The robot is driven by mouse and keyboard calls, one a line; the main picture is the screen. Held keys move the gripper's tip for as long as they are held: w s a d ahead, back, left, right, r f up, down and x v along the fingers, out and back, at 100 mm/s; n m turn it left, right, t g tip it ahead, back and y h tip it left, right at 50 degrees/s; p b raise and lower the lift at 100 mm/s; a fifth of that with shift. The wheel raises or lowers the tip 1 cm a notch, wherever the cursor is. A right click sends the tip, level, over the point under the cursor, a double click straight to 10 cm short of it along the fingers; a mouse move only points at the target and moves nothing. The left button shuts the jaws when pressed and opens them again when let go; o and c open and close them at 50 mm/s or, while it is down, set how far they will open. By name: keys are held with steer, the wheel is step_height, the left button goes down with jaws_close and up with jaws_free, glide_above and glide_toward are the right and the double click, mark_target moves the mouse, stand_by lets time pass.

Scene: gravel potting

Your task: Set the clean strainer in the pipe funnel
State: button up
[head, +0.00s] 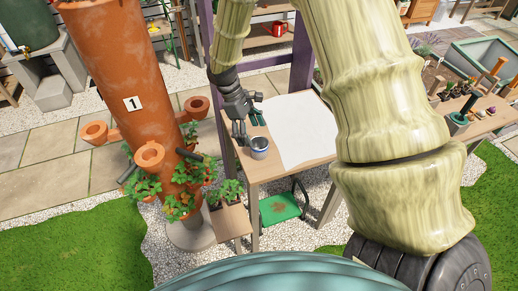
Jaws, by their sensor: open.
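A small grey metal cup-like piece (259,148) with a pale inside stands near the left edge of the wooden table; it may be the strainer, but it is too small to tell whether it is clean. My gripper (246,119) is open, hanging just above and left of this piece, with nothing seen between its fingers. A tall terracotta pipe (125,75) marked 1 stands left of the table. Round-mouthed side cups stick out from it: a front one (150,155), a left one (94,132) and a right one (197,106). I cannot tell which part is the pipe funnel.
A white sheet (300,130) covers much of the table (265,170). A dark green item (257,117) lies beside my gripper. Potted plants (225,192) stand by the table's front left corner. A green step stool (280,208) is below.

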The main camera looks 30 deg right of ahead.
mark_target(258, 141)
steer(key=x, duration=0.1)
steer(key=p+x, duration=0.1)
steer(key=x, duration=0.1)
steer(key=shift+d+f, duration=0.25)
steer(key=shift+d, duration=0.1)
steer(key=shift+s+d+f, duration=0.15)
steer(key=shift+s+f, duration=0.15)
steer(key=shift+f, duration=0.3)
steer(key=c, duration=1.2)
steer(key=shift+r, duration=0.1)
